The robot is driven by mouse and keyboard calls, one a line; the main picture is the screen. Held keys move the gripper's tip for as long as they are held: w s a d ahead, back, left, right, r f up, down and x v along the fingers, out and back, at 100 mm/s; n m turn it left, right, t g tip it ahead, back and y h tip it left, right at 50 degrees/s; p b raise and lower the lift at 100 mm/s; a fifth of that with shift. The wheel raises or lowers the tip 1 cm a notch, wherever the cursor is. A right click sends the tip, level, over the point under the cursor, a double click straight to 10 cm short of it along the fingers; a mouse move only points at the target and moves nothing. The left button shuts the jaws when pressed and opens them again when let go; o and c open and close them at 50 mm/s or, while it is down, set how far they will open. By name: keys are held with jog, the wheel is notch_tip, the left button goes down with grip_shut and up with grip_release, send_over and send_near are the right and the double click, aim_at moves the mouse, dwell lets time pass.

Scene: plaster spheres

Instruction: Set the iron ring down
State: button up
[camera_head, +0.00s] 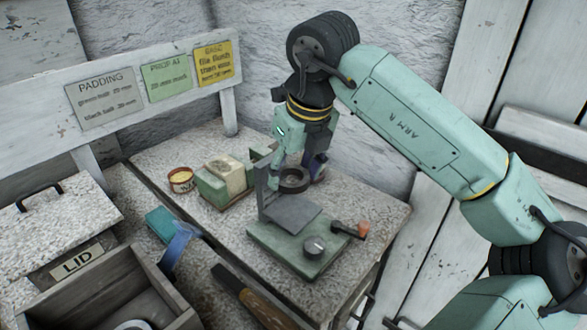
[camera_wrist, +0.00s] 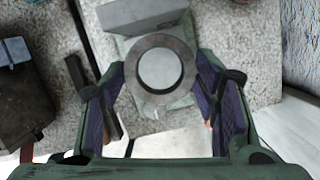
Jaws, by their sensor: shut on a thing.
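I cannot tell how far the ring is above what lies below.
The green device has a knob (camera_head: 314,246) and an orange-tipped lever (camera_head: 362,229). Green and beige blocks (camera_head: 213,188) and a small tin (camera_head: 181,180) stand to the left. A teal block (camera_head: 160,219), a wooden-handled tool (camera_head: 262,306) and an open crate (camera_head: 100,286) are nearer.

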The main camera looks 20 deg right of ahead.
aim_at(291, 209)
jog(key=shift+b, duration=0.3)
notch_tip(291, 209, down, 6)
jog(key=b, duration=0.5)
jog(key=shift+r, duration=0.2)
jog(key=shift+f+b, duration=0.7)
jog(key=shift+b, duration=0.45)
dwell(1.1)
jog(key=o, duration=1.5)
jog(key=shift+c, duration=0.2)
jog(key=shift+r+p, duration=1.2)
jog(key=shift+r, duration=0.85)
